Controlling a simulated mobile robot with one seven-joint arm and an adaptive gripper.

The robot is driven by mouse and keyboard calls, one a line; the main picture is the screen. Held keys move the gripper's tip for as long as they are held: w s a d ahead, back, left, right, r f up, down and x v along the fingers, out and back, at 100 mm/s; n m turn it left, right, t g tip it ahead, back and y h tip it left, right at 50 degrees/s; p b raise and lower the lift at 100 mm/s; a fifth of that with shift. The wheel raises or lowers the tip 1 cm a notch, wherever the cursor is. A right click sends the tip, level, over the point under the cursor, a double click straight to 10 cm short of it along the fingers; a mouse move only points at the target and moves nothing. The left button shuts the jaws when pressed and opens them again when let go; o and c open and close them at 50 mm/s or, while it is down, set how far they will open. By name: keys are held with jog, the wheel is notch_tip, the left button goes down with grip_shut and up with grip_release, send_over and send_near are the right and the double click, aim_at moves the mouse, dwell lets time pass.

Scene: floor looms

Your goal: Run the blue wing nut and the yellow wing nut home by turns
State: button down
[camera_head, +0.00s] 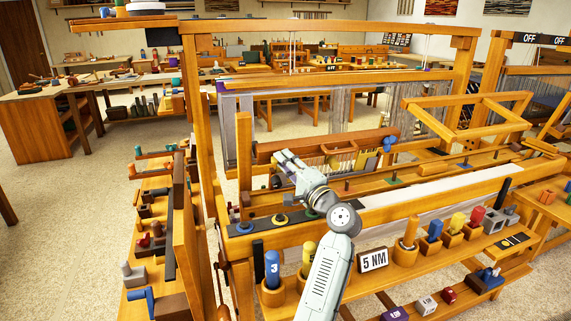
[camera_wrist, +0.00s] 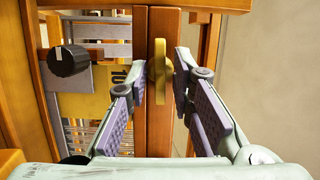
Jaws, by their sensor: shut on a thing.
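In the head view my gripper (camera_head: 284,157) reaches over the left part of the near loom, and the yellow wing nut cannot be made out there. A blue lobed piece (camera_head: 388,142) sits on the loom to the right of my gripper; I cannot tell whether it is the blue wing nut.
A black knob (camera_wrist: 69,61) and a yellow numbered plate (camera_wrist: 112,82) are left of the post in the wrist view. The loom's front beam (camera_head: 450,195) runs below my gripper.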

jog(key=c, duration=1.7)
grip_release()
jog(key=v, duration=1.2)
jog(key=shift+d, duration=0.1)
